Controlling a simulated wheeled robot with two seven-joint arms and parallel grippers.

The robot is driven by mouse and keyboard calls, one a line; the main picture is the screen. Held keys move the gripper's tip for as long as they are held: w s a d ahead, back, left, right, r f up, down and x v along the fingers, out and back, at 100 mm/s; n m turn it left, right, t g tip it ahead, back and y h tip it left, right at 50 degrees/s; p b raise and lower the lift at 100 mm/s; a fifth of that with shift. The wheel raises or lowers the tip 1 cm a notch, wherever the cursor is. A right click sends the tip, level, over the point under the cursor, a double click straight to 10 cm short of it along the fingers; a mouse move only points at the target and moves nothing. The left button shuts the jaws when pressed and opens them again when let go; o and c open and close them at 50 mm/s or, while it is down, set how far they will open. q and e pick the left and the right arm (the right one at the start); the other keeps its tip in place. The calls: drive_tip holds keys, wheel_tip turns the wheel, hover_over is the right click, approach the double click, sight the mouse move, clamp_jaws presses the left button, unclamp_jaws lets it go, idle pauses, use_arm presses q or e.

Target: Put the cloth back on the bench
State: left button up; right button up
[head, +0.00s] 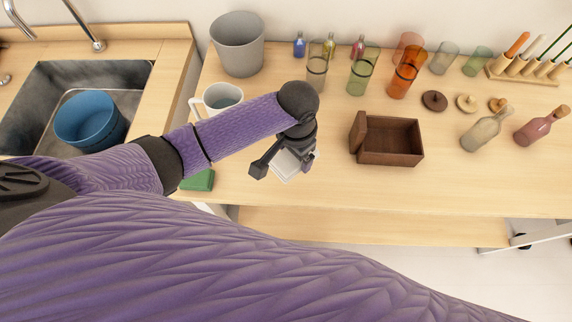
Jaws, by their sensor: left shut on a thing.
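My left gripper (287,160) points down over the front part of the wooden bench (340,190), left of the brown box. It is shut on a pale, folded, flat piece that looks like the cloth (286,169). The gripper and wrist hide part of the cloth. I cannot tell whether the cloth touches the bench top or hangs just above it. My right gripper is not in view.
An open brown box (390,158) stands right of the gripper. A white mug (222,98), a grey bucket (238,45) and a green block (200,181) are to the left. Coloured glasses (361,77) stand behind. A sink holds a blue tub (90,120).

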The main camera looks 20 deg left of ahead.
use_arm(q)
wheel_tip(320, 180, down, 10)
drive_tip(key=b, duration=0.3)
drive_tip(key=shift+r+b, duration=0.1)
drive_tip(key=shift+b, duration=0.3)
drive_tip(key=shift+r, duration=0.2)
drive_tip(key=shift+f, duration=0.15)
drive_tip(key=o, duration=0.8)
wheel_tip(320, 180, up, 11)
drive_tip(key=p, duration=0.5)
drive_tip(key=shift+r, duration=0.65)
